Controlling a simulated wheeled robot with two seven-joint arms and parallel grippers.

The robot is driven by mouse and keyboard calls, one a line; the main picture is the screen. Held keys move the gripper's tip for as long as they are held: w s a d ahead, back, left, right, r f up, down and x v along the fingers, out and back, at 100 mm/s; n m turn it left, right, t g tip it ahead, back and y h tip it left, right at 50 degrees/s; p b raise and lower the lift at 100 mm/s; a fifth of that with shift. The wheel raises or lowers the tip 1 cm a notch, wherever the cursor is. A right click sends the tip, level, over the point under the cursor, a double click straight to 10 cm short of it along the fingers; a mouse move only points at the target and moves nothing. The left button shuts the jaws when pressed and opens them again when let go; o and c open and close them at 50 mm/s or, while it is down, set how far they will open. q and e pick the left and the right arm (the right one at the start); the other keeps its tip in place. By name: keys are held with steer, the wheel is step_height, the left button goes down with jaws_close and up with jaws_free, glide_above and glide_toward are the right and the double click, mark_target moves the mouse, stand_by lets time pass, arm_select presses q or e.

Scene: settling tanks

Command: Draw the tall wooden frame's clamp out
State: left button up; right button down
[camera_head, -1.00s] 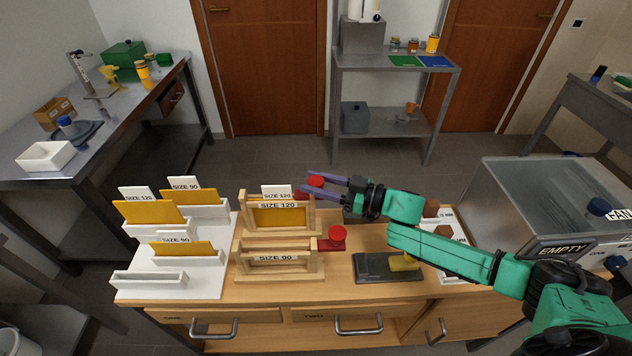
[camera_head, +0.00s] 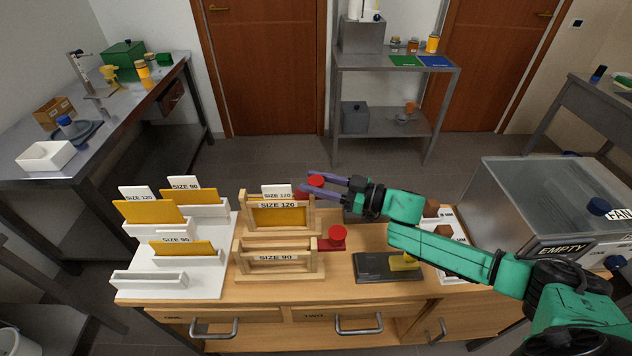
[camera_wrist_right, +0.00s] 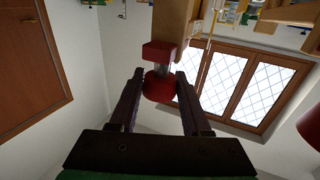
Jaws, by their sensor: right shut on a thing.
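The tall wooden frame (camera_head: 310,215) marked SIZE 120 stands upright on the bench, with a yellow sheet inside it. Its red clamp (camera_head: 316,180) sits at the top right upright. In the right wrist view the clamp's round red knob (camera_wrist_right: 158,87) is between the fingers, and its red block (camera_wrist_right: 160,52) touches the wooden upright (camera_wrist_right: 176,25). My right gripper (camera_head: 312,184) is shut on the knob, coming from the right. How far the clamp reaches into the frame is hidden. My left gripper is not in view.
A lower wooden frame (camera_head: 276,270) marked SIZE 90 stands in front, with another red clamp (camera_head: 337,233) at its right. White holders with yellow sheets stand on a white board (camera_head: 215,285) at left. A dark plate (camera_head: 375,271) and a grey EMPTY tank (camera_head: 540,200) are at right.

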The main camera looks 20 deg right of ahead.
mark_target(321, 178)
steer(key=shift+r, duration=0.1)
stand_by(0.3)
steer(key=d, duration=0.2)
steer(key=s+d, duration=0.1)
steer(key=d, duration=0.1)
steer(key=shift+d, duration=0.1)
steer(key=shift+c, duration=1.8)
jaws_free()
steer(key=shift+d, duration=0.15)
steer(key=shift+s, duration=0.1)
